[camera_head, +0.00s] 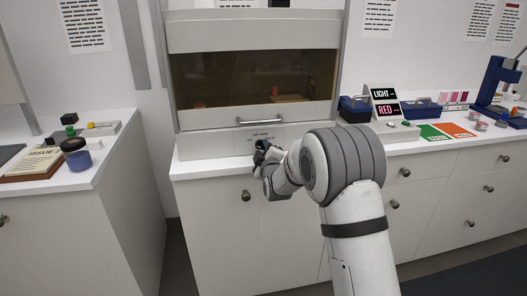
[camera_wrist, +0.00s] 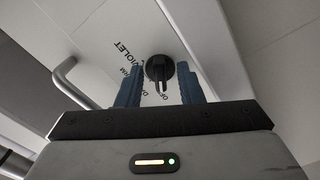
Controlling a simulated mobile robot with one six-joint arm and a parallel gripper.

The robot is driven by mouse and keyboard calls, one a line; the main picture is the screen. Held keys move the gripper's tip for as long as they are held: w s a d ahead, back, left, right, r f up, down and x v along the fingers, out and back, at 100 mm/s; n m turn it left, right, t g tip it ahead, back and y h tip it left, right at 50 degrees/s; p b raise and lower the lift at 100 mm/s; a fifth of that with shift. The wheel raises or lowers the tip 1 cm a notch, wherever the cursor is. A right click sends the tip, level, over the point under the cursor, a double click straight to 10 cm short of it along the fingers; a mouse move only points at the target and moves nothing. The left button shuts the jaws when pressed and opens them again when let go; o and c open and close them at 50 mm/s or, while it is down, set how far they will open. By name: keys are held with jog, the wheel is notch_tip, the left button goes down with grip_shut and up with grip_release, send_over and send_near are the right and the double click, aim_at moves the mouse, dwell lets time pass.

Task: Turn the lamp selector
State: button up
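The lamp selector is a round black knob (camera_wrist: 158,68) with a raised grip bar, on the light front panel (camera_head: 215,145) below the cabinet's glass window. Printed words ring it in the wrist view; VIOLET reads clearly at its upper left, and other labels are partly hidden. My gripper (camera_wrist: 160,72) is open, with one blue finger on each side of the knob and a small gap showing on both sides. In the head view my gripper (camera_head: 263,153) is at the panel and hides the knob. Contact with the knob cannot be told.
A bar handle (camera_head: 259,121) crosses the sash above the panel, and it shows at the left in the wrist view (camera_wrist: 72,82). LIGHT and RED signs (camera_head: 384,100) stand on the counter to the right. A dark jar (camera_head: 76,155) stands on the left counter.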

grip_shut()
